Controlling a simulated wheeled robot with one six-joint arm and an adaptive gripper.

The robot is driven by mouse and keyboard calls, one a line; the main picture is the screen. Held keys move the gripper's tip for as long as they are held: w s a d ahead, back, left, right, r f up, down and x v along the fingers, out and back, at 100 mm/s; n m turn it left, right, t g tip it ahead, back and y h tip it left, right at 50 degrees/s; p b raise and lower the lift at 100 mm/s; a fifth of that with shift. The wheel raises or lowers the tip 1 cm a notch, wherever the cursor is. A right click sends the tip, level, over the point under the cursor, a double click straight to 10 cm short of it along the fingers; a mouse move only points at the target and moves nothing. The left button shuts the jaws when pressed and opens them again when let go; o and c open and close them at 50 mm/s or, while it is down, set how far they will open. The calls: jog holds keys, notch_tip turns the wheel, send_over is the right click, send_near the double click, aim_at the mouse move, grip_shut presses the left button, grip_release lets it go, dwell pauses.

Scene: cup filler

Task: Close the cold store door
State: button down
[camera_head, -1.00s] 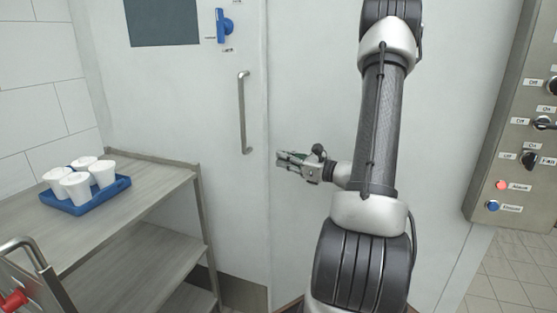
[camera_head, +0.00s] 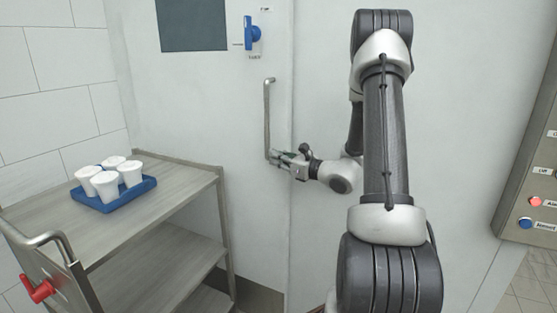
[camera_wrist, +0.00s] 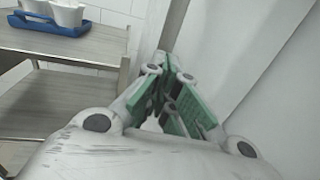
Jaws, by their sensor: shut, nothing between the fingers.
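The cold store door (camera_head: 185,95) is a pale panel with a dark window, in the head view left of centre. Its long vertical handle (camera_head: 267,118) is near the door's right edge. A blue latch (camera_head: 252,33) sits above the handle. I cannot tell whether the door is fully flush with its frame. My gripper (camera_head: 276,157) is shut and empty, with its fingertips by the handle's lower end; I cannot tell whether they touch it. In the wrist view, the gripper's green-padded fingers (camera_wrist: 172,75) are together in front of pale panels.
A shelved grey table (camera_head: 150,205) stands in front of the door at left, bearing a blue tray (camera_head: 110,203) with several white cups (camera_head: 105,183). A metal bar with a red knob (camera_head: 38,290) is at lower left. A control panel (camera_head: 540,180) is at right.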

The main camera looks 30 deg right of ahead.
jog(key=x, duration=0.3)
jog(key=a+x, duration=0.1)
jog(key=x, duration=0.2)
jog(key=s+x, duration=0.1)
jog(key=x, duration=0.2)
jog(key=shift+w+a+r, duration=0.1)
jog(key=shift+w+a, duration=0.3)
jog(key=shift+a, duration=0.15)
